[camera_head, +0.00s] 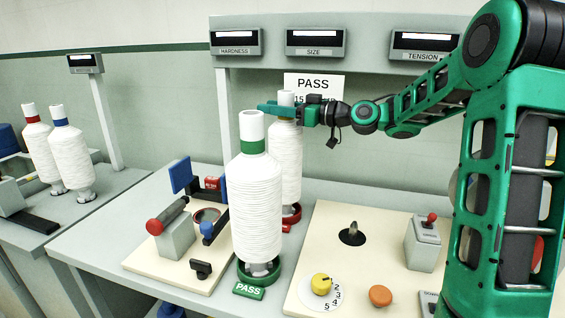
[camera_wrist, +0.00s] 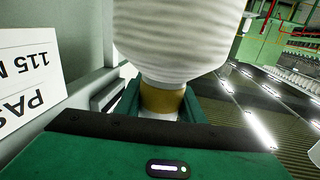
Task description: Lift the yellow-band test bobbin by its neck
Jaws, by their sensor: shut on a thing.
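The yellow-band test bobbin (camera_head: 290,165) is wound with white yarn and stands upright behind the green-band bobbin (camera_head: 257,205), which hides its left side. In the wrist view the bobbin (camera_wrist: 180,35) shows its yarn and the yellow band (camera_wrist: 162,101) on its neck. My gripper (camera_head: 284,110) reaches in from the right at its neck, below the pale top. It is shut on the neck, with a green finger on each side of the band in the wrist view (camera_wrist: 160,108). The bobbin's foot is at the red ring (camera_head: 292,214); I cannot tell whether they touch.
The green-band bobbin stands close in front on a green PASS stand (camera_head: 249,292). A testing fixture (camera_head: 178,235) is at left, a cream panel with a spindle (camera_head: 352,234) and knobs at right. A PASS sign (camera_head: 325,84) hangs behind. Two more bobbins (camera_head: 70,150) stand far left.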

